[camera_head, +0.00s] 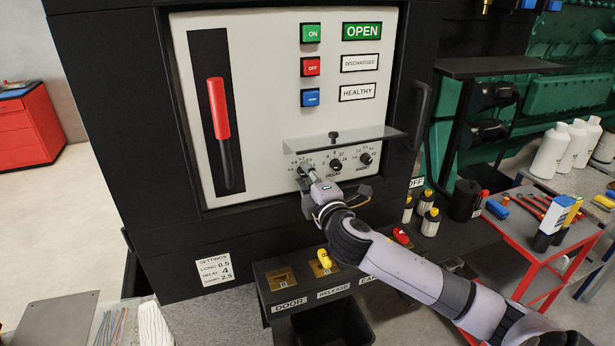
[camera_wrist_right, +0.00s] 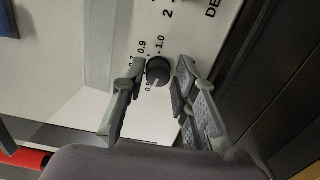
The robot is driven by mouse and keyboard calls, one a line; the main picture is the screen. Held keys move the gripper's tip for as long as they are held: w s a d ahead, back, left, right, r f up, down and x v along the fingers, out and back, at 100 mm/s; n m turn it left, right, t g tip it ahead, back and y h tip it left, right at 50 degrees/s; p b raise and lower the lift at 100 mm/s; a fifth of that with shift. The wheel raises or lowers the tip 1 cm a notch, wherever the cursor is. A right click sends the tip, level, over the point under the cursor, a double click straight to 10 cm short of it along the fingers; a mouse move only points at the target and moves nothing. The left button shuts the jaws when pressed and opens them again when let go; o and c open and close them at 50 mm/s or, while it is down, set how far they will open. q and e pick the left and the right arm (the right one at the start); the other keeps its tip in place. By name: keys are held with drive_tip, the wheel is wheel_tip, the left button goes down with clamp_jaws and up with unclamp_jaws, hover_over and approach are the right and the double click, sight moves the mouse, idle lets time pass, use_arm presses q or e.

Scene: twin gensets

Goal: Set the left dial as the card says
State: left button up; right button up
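The left dial (camera_wrist_right: 158,70) is a small black knob with a light pointer line. In the wrist view it sits between the fingertips of my right gripper (camera_wrist_right: 160,80); I cannot tell whether both fingers touch it. Scale figures such as 0.9 and 1.0 show beside it; others are partly hidden. In the head view my right gripper (camera_head: 308,172) covers most of this dial, below a clear flap (camera_head: 345,141). The middle dial (camera_head: 335,164) and right dial (camera_head: 366,158) stand to its right. The settings card (camera_head: 215,268) reads LONG 0.5, DELAY 4, SHORT 2.5. My left gripper is not in view.
The panel has a red-handled lever (camera_head: 219,110) and green, red and blue buttons (camera_head: 311,66). A red table (camera_head: 520,230) with tools stands right. The flap overhangs the dials closely.

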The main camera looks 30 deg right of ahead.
drive_tip(key=shift+o, duration=1.4)
drive_tip(key=shift+r, duration=0.1)
drive_tip(key=shift+s, duration=0.1)
drive_tip(key=v, duration=1.1)
drive_tip(key=shift+s, duration=0.4)
